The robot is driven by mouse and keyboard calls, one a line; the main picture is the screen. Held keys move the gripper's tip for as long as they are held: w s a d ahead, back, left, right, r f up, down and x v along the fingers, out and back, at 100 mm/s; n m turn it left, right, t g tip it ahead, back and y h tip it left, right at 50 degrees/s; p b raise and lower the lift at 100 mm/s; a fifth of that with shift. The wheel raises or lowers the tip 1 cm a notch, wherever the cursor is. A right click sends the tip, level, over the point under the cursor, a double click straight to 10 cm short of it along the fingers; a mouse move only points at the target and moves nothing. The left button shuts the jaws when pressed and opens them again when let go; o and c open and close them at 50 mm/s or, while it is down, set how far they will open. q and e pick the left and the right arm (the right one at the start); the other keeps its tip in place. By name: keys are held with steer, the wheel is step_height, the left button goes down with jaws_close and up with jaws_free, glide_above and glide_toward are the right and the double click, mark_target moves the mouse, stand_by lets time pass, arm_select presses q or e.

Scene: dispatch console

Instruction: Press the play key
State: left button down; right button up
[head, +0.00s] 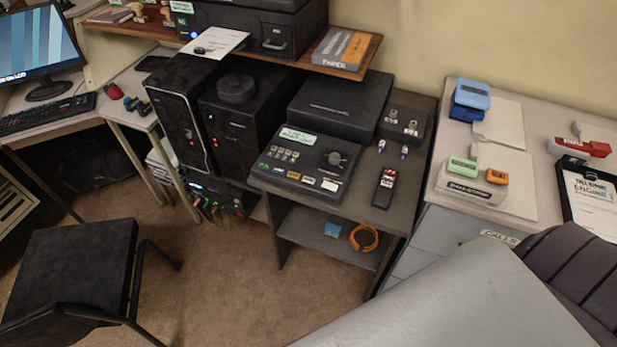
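A black desktop console (303,203) sits on the dark stand in the middle of the head view, with a pale green label (298,136) at its back edge. It has rows of small buttons (284,155) on the left, a round dark knob (334,159) on the right, and a row of coloured keys (309,180) along the front, including green, yellow and white ones. The key markings are too small to read, so I cannot tell which is the play key. Neither of my grippers is in view.
A dark handheld device (384,188) lies right of the console, and a black box (340,107) stands behind it. Black computer towers (183,120) stand to the left. A black chair (70,270) stands at lower left. The carpet (225,290) before the stand is clear.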

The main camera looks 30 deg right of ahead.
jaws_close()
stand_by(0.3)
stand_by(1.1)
